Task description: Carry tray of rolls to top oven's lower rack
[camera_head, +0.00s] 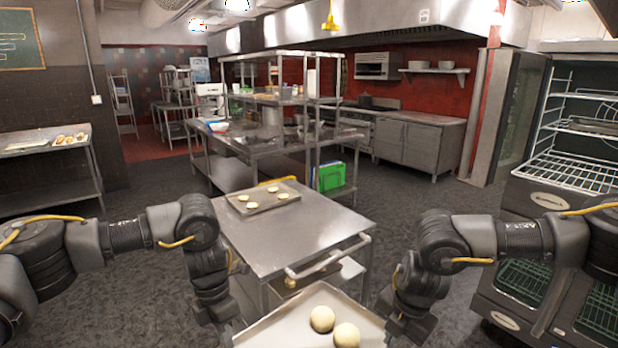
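A pale tray (285,325) is at the bottom centre, cut off by the lower picture edge. Two round rolls (322,319) show on it, toward its right side. My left gripper (237,331) is at the tray's left edge, and my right gripper (388,327) is at its right edge. Both appear closed on the tray, though the fingertips are mostly hidden or cut off. The top oven (545,130) stands open at the right. Its lower rack (568,172) is an empty wire shelf near the opening's bottom.
A steel cart (290,235) with a push handle (330,258) stands just beyond the tray. It bears another tray (246,208) with several rolls. The open glass door (514,105) is left of the oven. Dark floor (420,195) lies clear between cart and oven.

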